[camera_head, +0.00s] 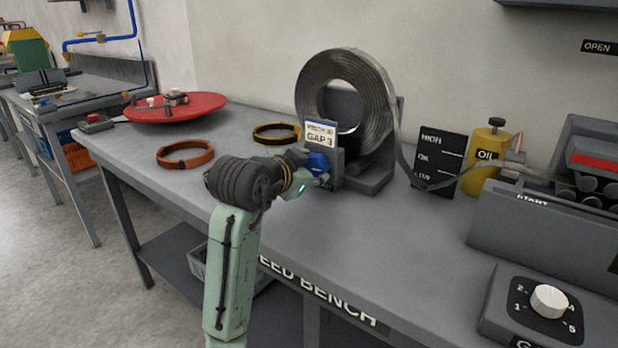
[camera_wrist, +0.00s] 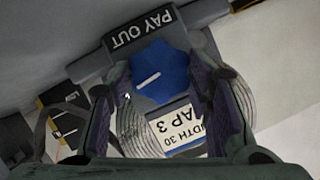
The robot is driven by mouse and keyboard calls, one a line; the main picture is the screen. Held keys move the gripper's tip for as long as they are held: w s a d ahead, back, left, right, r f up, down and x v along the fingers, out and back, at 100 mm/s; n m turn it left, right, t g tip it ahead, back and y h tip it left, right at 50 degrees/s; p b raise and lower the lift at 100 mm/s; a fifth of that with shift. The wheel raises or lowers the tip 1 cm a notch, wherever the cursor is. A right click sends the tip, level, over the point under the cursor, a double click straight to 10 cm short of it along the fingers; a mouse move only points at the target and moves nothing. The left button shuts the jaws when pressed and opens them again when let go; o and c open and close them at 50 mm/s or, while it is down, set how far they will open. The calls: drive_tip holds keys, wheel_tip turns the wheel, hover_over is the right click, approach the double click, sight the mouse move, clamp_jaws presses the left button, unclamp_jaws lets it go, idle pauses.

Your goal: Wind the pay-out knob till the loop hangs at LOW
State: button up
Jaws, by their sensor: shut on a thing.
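The blue pay-out knob (camera_head: 318,162) is on the coil stand, under a card reading GAP 3. It also shows in the wrist view (camera_wrist: 161,72), with a white pointer line, below the PAY OUT label (camera_wrist: 141,28). My gripper (camera_head: 312,172) is shut on the knob, one finger on each side. The coil of metal strip (camera_head: 346,70) stands upright on its stand. The strip loop (camera_head: 409,172) hangs from the coil in front of the black HIGH/OK/LOW board (camera_head: 452,150). Its lowest part is near the LOW label; the exact level is hard to tell.
A yellow oil can (camera_head: 482,165) stands right of the board. The feeder (camera_head: 540,235) and a dial box (camera_head: 535,310) are at the right. The front middle of the bench is clear.

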drive_tip(key=m+b, duration=0.1)
drive_tip(key=m+t+y+b, duration=0.1)
drive_tip(key=shift+d+f+b, duration=0.1)
drive_tip(key=shift+f+b, duration=0.2)
drive_tip(key=shift+b, duration=0.05)
drive_tip(key=shift+s+r+m+t+y+b, duration=0.1)
drive_tip(key=shift+m+t+y+b, duration=0.25)
drive_tip(key=shift+m+b, duration=0.45)
drive_tip(key=shift+m+t, duration=0.25)
drive_tip(key=shift+m, duration=0.05)
drive_tip(key=o, duration=1.1)
drive_tip(key=shift+o, duration=0.2)
drive_tip(key=shift+r, duration=0.1)
drive_tip(key=v, duration=1.2)
